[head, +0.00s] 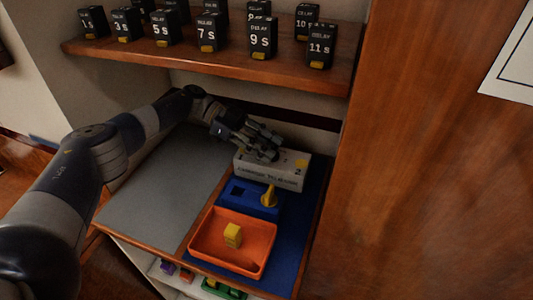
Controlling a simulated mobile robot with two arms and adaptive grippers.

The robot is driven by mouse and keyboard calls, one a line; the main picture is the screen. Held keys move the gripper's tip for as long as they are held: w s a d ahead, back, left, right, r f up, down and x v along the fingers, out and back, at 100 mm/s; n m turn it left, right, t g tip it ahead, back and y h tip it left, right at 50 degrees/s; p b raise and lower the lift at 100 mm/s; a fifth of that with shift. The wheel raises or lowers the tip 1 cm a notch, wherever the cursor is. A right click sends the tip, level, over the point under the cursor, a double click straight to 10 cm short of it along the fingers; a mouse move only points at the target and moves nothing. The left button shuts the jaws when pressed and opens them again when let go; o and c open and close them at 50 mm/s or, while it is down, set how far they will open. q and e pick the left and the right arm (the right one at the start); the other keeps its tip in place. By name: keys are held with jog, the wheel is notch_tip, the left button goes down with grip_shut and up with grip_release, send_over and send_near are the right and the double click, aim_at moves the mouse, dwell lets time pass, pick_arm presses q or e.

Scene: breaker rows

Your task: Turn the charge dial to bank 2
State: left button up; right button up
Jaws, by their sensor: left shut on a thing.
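A light grey box (272,173) with lettering on its front stands at the back of the blue mat, and a "2" and a yellow patch show at its right end. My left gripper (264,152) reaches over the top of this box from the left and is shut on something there. That is where the charge dial seems to be, but the fingers hide it, so I cannot tell where it points. My right gripper is not in view.
In front of the box are a blue block (240,193) with a square hole, a yellow knob-like piece (269,196) and an orange tray (258,262) holding a yellow block (233,235). Above is a shelf (200,58) of black delay modules. The grey mat (165,190) is clear.

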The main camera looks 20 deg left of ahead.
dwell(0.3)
pick_arm(q)
jog(key=o, duration=1.1)
jog(key=shift+c, duration=0.2)
jog(key=shift+v, duration=3.7)
jog(key=shift+w, duration=0.1)
